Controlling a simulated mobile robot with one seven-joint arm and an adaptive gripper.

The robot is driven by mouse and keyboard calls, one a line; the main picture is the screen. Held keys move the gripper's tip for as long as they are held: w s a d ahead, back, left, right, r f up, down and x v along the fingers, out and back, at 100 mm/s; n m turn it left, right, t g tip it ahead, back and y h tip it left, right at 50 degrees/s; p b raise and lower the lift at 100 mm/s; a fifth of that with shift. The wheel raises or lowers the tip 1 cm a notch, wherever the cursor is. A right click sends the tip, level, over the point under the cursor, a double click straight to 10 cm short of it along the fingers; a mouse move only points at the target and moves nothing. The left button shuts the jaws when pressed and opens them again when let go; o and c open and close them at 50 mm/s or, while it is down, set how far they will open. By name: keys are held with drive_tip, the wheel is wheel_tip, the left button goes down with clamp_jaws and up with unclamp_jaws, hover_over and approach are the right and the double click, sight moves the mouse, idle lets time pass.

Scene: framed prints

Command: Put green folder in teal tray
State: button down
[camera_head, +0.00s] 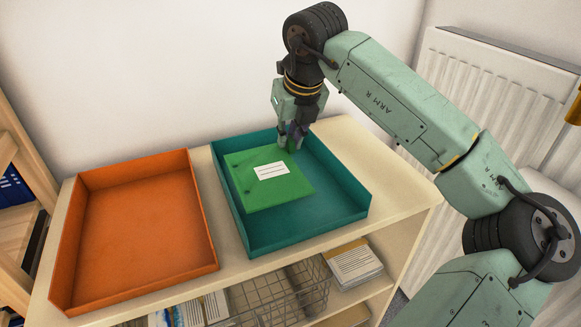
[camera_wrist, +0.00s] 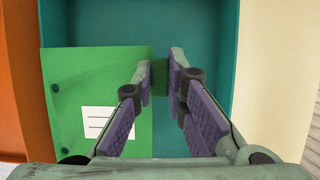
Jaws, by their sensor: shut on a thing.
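The green folder (camera_head: 266,182) has a white lined label and is over the teal tray (camera_head: 303,235), inside its walls as seen from above. I cannot tell whether it rests on the tray floor or is held slightly above it. My gripper (camera_head: 290,146) is at the folder's back right edge, inside the tray's back wall. In the wrist view, my gripper (camera_wrist: 162,75) has its purple-padded fingers shut on a small green tab at the edge of the folder (camera_wrist: 75,75). The teal tray (camera_wrist: 205,40) shows beyond and beside the fingers.
An empty orange tray (camera_head: 140,235) stands left of the teal tray on the pale shelf top (camera_head: 410,197). A wire basket (camera_head: 280,295) and books (camera_head: 353,265) are on the shelf below. A radiator (camera_head: 480,110) is at the right and a wall is behind.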

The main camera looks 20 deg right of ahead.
drive_tip(key=f, duration=0.2)
drive_tip(key=shift+w+d+f, duration=0.1)
drive_tip(key=shift+d+f, duration=0.2)
drive_tip(key=shift+a+f+p, duration=0.1)
drive_tip(key=shift+f+p, duration=0.25)
drive_tip(key=shift+f, duration=1.65)
drive_tip(key=shift+f, duration=0.1)
drive_tip(key=shift+f, duration=0.15)
drive_tip(key=c, duration=1.6)
unclamp_jaws()
drive_tip(key=b+v, duration=0.1)
drive_tip(key=v, duration=1.1)
drive_tip(key=shift+r, duration=0.25)
